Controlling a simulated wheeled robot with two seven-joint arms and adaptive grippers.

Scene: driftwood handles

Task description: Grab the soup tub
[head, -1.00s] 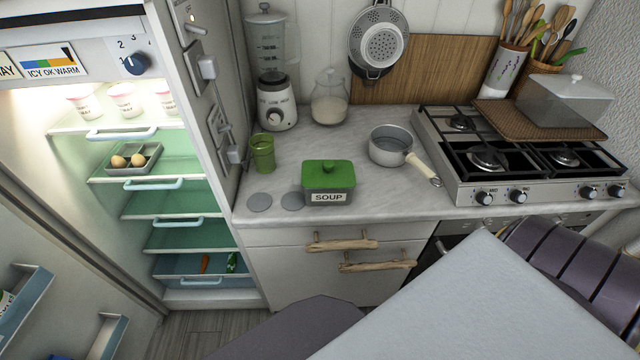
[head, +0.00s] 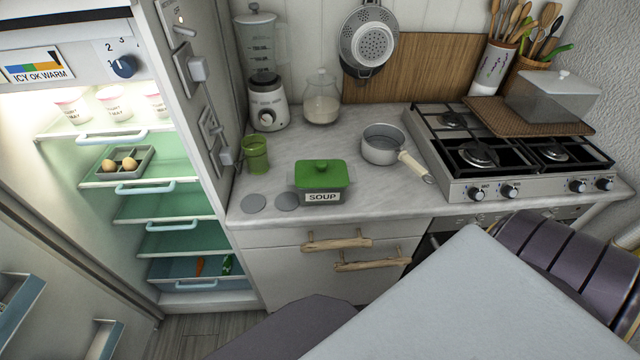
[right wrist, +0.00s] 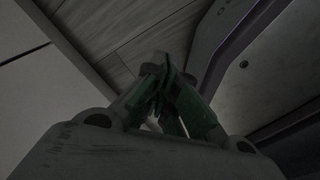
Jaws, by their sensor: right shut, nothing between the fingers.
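The soup tub (head: 322,183) is grey with a green lid and a "SOUP" label on its front. It stands upright on the marble counter (head: 375,205), near the front edge, with its lid on. My right gripper (right wrist: 168,75) shows in the right wrist view, with its green-tinted fingers together and nothing between them. It is away from the tub, which does not show in that dark view. My left gripper is not in either view now.
Two grey discs (head: 254,203) lie left of the tub, and a green cup (head: 256,155) stands behind them. A saucepan (head: 383,144) sits to the right, its handle pointing toward the stove (head: 510,155). The open fridge (head: 190,210) is at left. Driftwood handles (head: 337,244) jut from the drawers.

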